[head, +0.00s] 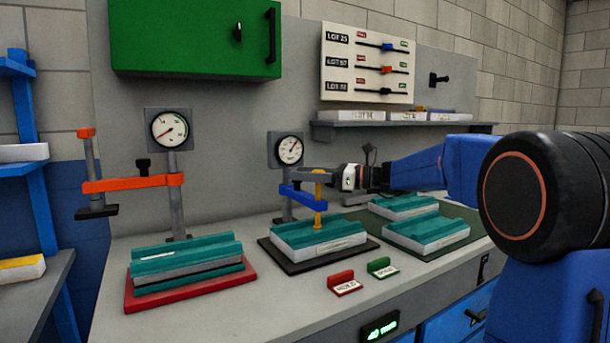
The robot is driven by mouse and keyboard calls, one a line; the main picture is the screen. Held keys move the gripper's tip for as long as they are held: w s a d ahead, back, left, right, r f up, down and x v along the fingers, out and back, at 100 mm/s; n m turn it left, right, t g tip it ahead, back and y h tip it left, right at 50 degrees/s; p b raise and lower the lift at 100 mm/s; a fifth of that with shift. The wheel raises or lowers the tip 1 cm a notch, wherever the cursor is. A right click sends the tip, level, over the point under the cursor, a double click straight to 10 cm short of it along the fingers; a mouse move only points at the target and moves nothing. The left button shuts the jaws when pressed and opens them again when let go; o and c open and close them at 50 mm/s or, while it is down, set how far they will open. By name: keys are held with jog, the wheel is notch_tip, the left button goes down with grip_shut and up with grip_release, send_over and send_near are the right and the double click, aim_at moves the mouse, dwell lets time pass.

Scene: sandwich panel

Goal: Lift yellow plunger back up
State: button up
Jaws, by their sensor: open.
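The yellow plunger (318,216) stands upright in the middle of the bench, at the end of a blue press arm (298,196). Its lower end is down at the top of a teal and white sandwich panel (330,240) on a black base. My gripper (316,174) reaches in from the right at the plunger's top end, above the blue arm. Its jaws are open. At this size I cannot tell whether a finger touches the plunger, and its top is partly hidden by the gripper.
A round gauge (289,150) stands behind the blue press. To the left is another press with an orange arm (135,183) over a red base (128,296). Red (343,278) and green (382,264) label holders stand in front. More panels (428,234) lie on the right.

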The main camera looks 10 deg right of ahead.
jog(key=shift+c, duration=0.4)
grip_shut()
jog(key=shift+r, duration=2.1)
jog(key=shift+o, duration=0.4)
grip_release()
jog(key=shift+f, duration=0.1)
jog(key=v, duration=1.7)
jog(key=shift+d, duration=0.2)
jog(key=shift+s, duration=0.1)
